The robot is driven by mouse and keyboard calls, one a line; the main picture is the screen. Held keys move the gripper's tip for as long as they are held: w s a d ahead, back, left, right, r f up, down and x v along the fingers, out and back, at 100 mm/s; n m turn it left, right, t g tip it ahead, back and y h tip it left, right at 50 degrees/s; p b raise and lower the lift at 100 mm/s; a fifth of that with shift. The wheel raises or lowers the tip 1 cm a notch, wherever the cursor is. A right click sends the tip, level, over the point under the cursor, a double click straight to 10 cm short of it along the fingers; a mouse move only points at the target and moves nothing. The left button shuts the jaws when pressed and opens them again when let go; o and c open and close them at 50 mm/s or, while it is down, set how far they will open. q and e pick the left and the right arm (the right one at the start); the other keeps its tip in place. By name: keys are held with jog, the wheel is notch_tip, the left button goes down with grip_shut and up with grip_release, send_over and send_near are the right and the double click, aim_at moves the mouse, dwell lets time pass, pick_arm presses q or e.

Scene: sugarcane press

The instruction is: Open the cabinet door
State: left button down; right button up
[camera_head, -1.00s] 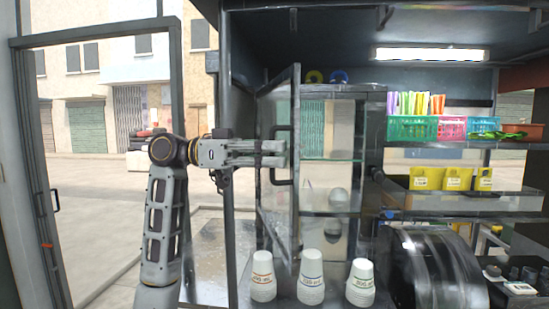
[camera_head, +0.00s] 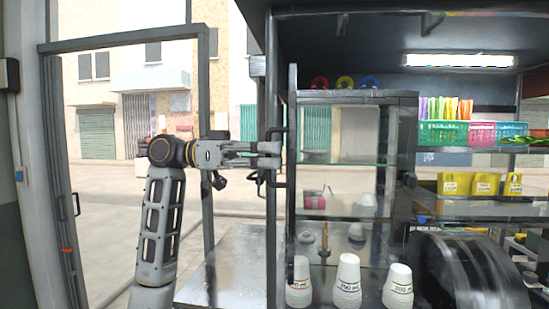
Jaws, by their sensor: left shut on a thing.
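The cabinet (camera_head: 402,150) is a dark-framed glass case with glass shelves in the middle of the head view. Its door (camera_head: 292,100) stands open and shows nearly edge-on, as a thin dark upright at the cabinet's left side. A dark handle (camera_head: 286,184) sits on the door. My left gripper (camera_head: 270,155) reaches in from the left, level, and is shut on the handle. The exact finger contact is small and partly hidden. My right gripper is not in view.
Stacks of white paper cups (camera_head: 348,280) stand on the counter in front of the cabinet. A dark rounded machine (camera_head: 465,275) stands at the right. Coloured baskets (camera_head: 443,133) and yellow boxes (camera_head: 455,184) sit on shelves. A dark post (camera_head: 271,80) rises close behind my gripper.

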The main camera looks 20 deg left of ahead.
pick_arm(q)
jog(key=shift+s+a, duration=0.15)
jog(key=shift+a, duration=0.7)
jog(key=shift+s+a, duration=0.15)
jog(key=shift+a, duration=0.65)
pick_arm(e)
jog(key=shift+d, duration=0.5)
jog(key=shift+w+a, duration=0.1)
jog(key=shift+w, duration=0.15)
pick_arm(q)
jog(key=c, duration=1.8)
grip_release()
jog(key=a, duration=0.4)
jog(key=s+a, duration=0.1)
jog(key=a, duration=0.2)
jog(key=s+a, duration=0.1)
jog(key=a, duration=0.3)
jog(key=shift+s+a, duration=0.1)
jog(key=shift+a, duration=0.25)
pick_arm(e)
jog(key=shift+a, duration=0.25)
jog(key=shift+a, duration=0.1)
